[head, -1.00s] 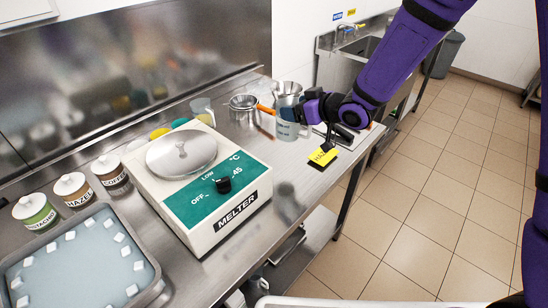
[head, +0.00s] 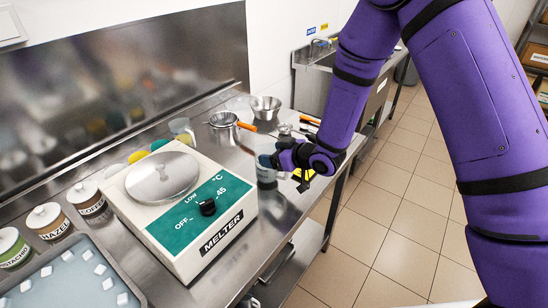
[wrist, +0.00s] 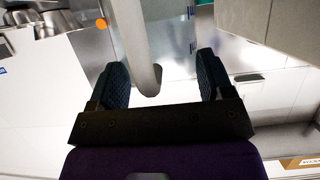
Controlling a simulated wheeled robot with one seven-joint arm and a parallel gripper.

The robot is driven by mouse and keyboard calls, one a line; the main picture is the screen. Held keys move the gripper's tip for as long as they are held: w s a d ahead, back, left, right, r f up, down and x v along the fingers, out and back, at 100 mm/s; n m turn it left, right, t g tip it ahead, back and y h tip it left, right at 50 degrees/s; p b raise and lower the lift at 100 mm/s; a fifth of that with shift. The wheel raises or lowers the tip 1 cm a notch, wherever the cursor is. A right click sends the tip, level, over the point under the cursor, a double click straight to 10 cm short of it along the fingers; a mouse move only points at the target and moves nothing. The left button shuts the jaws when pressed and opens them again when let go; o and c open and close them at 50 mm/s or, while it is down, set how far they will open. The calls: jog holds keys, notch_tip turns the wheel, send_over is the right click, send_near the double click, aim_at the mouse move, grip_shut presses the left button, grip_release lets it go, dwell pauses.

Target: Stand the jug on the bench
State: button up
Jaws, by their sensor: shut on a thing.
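The clear jug (head: 266,172) is in my gripper (head: 279,160), at the front part of the steel bench (head: 226,272), right of the melter. It looks upright. I cannot tell whether its base touches the bench. A dark patch shows on the steel below it. In the wrist view my gripper (wrist: 163,85) has its two dark fingers wide apart on either side of a pale upright bar that looks like part of the jug (wrist: 139,45).
The white and green melter (head: 196,218) stands close left of the jug. Steel pans (head: 265,106) and orange-handled tools (head: 247,126) lie behind it. Another clear jug (head: 182,130) stands behind the melter. Labelled pots (head: 86,197) and a tray (head: 128,283) are at left.

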jog(key=shift+f, duration=0.65)
jog(key=o, duration=1.5)
jog(key=shift+f, duration=0.15)
jog(key=shift+s+d+r, duration=0.1)
jog(key=shift+d+r, duration=0.1)
jog(key=shift+r, duration=0.05)
jog(key=v, duration=1.1)
jog(key=shift+s+d, duration=0.2)
jog(key=shift+s, duration=0.05)
jog(key=shift+r, duration=0.1)
